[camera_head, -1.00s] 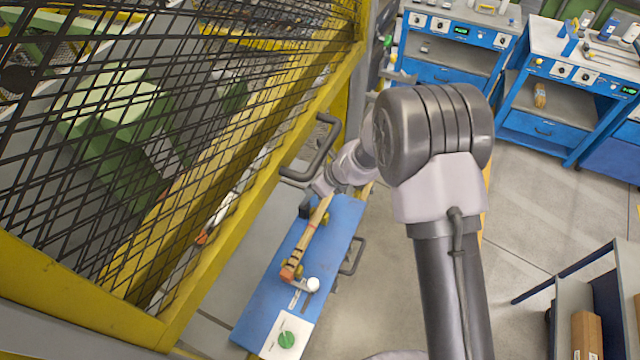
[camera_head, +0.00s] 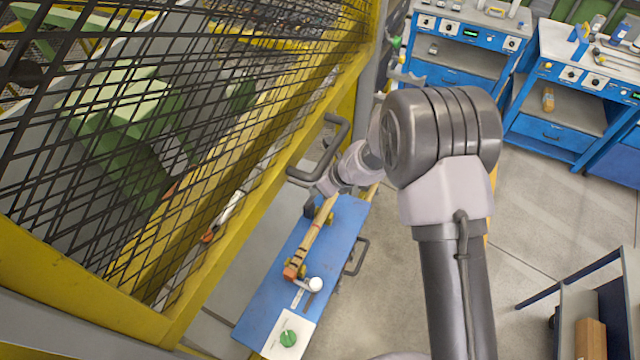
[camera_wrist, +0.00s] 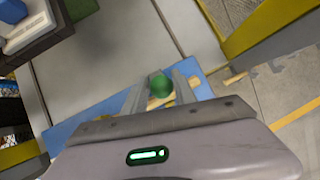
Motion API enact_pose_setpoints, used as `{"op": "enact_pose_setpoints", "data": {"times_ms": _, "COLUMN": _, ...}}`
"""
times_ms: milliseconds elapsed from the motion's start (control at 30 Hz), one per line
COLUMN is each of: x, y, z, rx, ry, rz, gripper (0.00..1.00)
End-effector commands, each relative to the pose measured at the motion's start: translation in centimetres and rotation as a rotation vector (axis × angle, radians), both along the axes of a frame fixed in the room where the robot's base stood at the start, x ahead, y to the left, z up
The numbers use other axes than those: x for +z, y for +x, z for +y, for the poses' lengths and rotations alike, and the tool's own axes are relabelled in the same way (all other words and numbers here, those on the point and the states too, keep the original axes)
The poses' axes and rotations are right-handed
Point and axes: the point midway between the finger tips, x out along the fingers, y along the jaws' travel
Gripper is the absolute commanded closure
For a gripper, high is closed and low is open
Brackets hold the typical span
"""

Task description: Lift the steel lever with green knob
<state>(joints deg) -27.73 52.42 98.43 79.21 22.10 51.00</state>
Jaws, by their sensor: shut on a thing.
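In the wrist view a round green knob (camera_wrist: 161,87) sits between the two grey fingers of my gripper (camera_wrist: 160,92), which is shut on it. The steel lever's rod below the knob is not clearly seen. In the head view my gripper (camera_head: 311,209) is low over the far end of a blue bench top (camera_head: 270,290). There the green knob and lever are hidden behind my wrist and fingers.
A pale wooden bar (camera_head: 308,247) with an orange end lies along the bench. A white ball knob (camera_head: 315,284) and a green dial (camera_head: 288,338) on a white plate are nearer. Yellow-framed mesh fencing (camera_head: 270,190) stands close on the left.

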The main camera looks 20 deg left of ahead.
Motion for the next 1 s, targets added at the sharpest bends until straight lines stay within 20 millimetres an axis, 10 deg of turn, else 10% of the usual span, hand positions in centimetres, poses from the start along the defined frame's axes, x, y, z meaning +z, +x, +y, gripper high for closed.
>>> {"op": "enact_pose_setpoints", "data": {"times_ms": 333, "x": 0.6, "y": 0.5, "z": 0.1, "rx": -0.006, "ry": 0.005, "rz": -0.010, "gripper": 1.00}}
{"op": "enact_pose_setpoints", "data": {"times_ms": 367, "x": 0.6, "y": 0.5, "z": 0.1, "rx": -0.006, "ry": 0.005, "rz": -0.010, "gripper": 0.63}}
{"op": "enact_pose_setpoints", "data": {"times_ms": 433, "x": 0.5, "y": 0.5, "z": 0.1, "rx": -0.004, "ry": 0.005, "rz": -0.010, "gripper": 0.50}}
{"op": "enact_pose_setpoints", "data": {"times_ms": 767, "x": 0.4, "y": 0.2, "z": -0.1, "rx": -0.002, "ry": 0.002, "rz": -0.004, "gripper": 0.48}}
{"op": "enact_pose_setpoints", "data": {"times_ms": 1000, "x": 4.3, "y": -0.8, "z": -2.3, "rx": -0.004, "ry": 0.002, "rz": -0.006, "gripper": 0.48}}
